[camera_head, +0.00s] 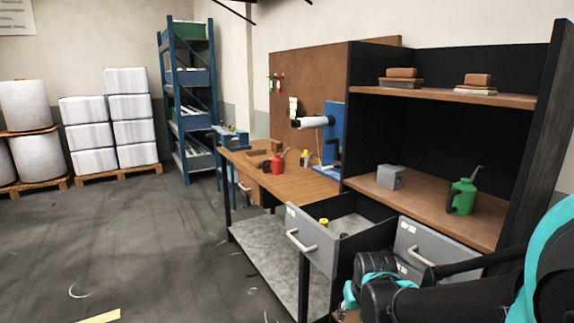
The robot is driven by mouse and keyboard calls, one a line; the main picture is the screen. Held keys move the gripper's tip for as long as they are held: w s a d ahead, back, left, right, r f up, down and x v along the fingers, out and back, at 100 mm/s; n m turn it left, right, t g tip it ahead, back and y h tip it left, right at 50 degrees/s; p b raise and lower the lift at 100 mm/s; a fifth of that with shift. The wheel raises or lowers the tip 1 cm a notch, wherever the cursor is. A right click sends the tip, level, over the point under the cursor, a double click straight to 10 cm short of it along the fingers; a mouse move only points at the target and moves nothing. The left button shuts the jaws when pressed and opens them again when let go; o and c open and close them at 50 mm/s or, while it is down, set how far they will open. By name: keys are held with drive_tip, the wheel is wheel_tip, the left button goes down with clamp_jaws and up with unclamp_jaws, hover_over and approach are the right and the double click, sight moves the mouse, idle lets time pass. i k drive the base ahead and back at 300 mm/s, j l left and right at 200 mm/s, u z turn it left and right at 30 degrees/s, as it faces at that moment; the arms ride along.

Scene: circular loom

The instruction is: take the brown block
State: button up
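A brown block (401,72) sits on a darker slab on the upper shelf at the upper right. A second brown block (478,80) rests on a light flat stack farther right on that shelf. Low brown pieces (258,154) lie on the wooden workbench at centre, too small to tell their shape. My gripper (372,286) is at the bottom right, in front of the drawers and well below the upper shelf. Its fingers are hidden or too dark to make out. I cannot tell whether it is open or holds anything.
A grey drawer (309,241) stands pulled out, with a yellow-topped item inside; another drawer front (425,248) is beside it. A grey box (390,177) and green oil can (463,195) stand on the lower shelf. A red can (277,164) is on the workbench (306,181).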

sight(274, 145)
drive_tip(key=u, duration=1.2)
drive_tip(key=i+u, duration=0.2)
drive_tip(key=i, duration=3.3)
drive_tip(key=i+z, duration=0.15)
drive_tip(key=i, duration=0.35)
drive_tip(key=i+j+z, duration=0.1)
drive_tip(key=i, duration=0.35)
drive_tip(key=i+j+z, duration=0.15)
drive_tip(key=i, duration=0.35)
drive_tip(key=j, duration=0.1)
